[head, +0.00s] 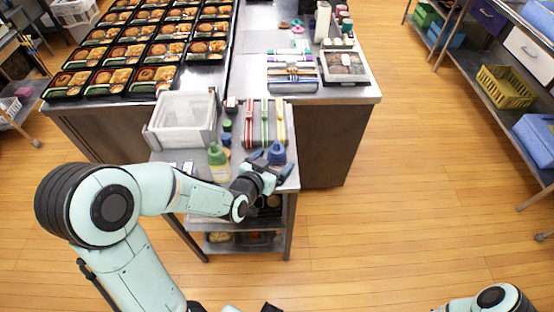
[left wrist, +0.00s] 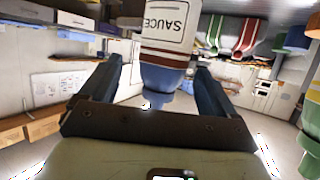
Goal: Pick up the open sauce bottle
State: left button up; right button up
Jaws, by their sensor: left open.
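A sauce bottle with a blue top (head: 277,152) stands at the front right of the small cart's top in the head view. In the left wrist view the bottle (left wrist: 168,30) appears upside down, with a white "SAUCE" label and a blue end between the finger lines. My left gripper (head: 271,165) is open in front of it, its dark fingers spread to either side. I cannot tell whether they touch it. The bottle's lower part is hidden in the head view, and its opening is not clear. My right gripper is not in view.
A green bottle (head: 218,161) stands to the left on the cart (head: 292,181). A white bin (head: 184,122) and striped red, green and yellow items (head: 265,122) lie behind. Bento trays (head: 111,53) fill the table at the back left. The floor to the right is clear.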

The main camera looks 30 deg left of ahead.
pick_arm(q)
jog(key=shift+p+x, duration=0.35)
jog(key=shift+x, duration=2.25)
jog(key=shift+a, duration=0.15)
jog(key=c, duration=0.7)
